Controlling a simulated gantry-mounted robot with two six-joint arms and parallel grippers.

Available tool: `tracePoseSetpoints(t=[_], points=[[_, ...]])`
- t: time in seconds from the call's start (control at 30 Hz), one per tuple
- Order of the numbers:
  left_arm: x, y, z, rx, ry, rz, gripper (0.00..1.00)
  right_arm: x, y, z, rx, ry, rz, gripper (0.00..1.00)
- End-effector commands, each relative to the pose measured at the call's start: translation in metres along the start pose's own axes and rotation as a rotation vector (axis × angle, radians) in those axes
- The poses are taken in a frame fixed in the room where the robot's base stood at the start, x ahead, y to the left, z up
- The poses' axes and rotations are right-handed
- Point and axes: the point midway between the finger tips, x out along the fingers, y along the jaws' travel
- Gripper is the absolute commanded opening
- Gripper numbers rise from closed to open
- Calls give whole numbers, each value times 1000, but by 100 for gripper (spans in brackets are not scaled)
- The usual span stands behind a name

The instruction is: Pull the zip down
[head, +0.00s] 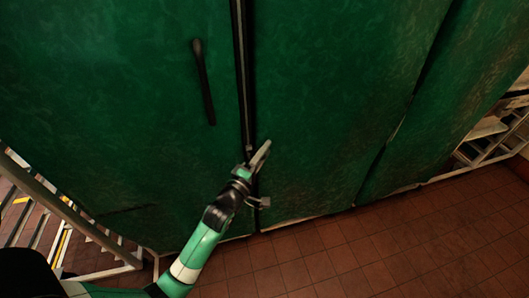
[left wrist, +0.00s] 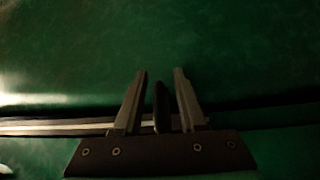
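A dark zip (head: 243,70) runs down a green cover (head: 320,90). In the left wrist view the zip (left wrist: 50,127) lies sideways as a dark band with a pale line. My left gripper (head: 260,156) is at the lower part of the zip in the head view. In the left wrist view its two fingers (left wrist: 158,100) are apart, with a dark upright tab (left wrist: 160,107), which looks like the zip pull, between them. Narrow gaps show on both sides of the tab. My right gripper is not in view.
A long dark bar (head: 204,82) hangs on the cover left of the zip. A red tiled floor (head: 330,262) lies below the cover's bottom edge. White rails (head: 75,218) stand at the lower left, and pale shelving (head: 490,128) shows at the right.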

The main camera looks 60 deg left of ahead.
Motion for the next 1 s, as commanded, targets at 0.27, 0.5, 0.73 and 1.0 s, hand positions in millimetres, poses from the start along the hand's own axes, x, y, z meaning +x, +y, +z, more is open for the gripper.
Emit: tracePoseSetpoints(t=[0.27,0.5,0.73,1.0], points=[[-1,-1,0,-1,0,-2,41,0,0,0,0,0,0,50],[-37,0,0,1,-1,-6,41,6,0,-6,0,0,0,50],[-92,-2,0,1,-2,-4,41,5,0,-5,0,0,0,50],[-117,0,0,-1,-1,-1,41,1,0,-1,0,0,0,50]])
